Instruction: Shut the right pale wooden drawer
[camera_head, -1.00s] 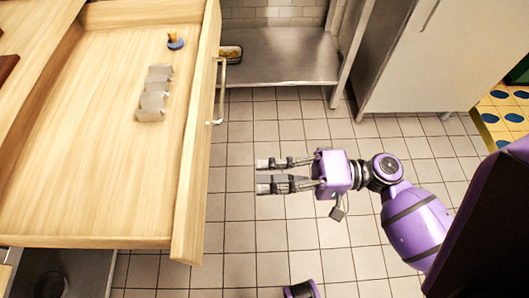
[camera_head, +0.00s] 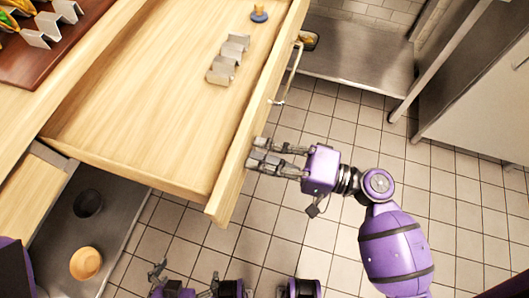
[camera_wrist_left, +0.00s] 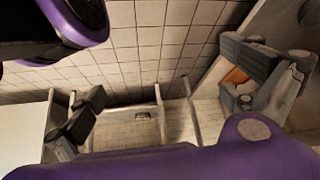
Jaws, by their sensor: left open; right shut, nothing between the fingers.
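The pale wooden drawer (camera_head: 140,120) stands pulled out in the head view, its front panel (camera_head: 247,135) facing right with a metal bar handle (camera_head: 291,72). Inside lie a wavy metal holder (camera_head: 228,60) and a small blue-based object (camera_head: 259,13). My right gripper (camera_head: 256,152) is shut and empty, its fingertips at the outer face of the front panel, below the handle in the picture. I cannot tell if they touch it. My left gripper (camera_head: 186,276) is open and empty at the bottom edge, below the drawer; its fingers also show in the left wrist view (camera_wrist_left: 165,100).
A brown board (camera_head: 50,50) with a metal holder and food lies on the counter at top left. A lower metal shelf (camera_head: 115,215) bears a dark cup (camera_head: 88,204) and an orange bowl (camera_head: 86,263). Tiled floor (camera_head: 330,115) is open to the right, before a metal shelf (camera_head: 355,60).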

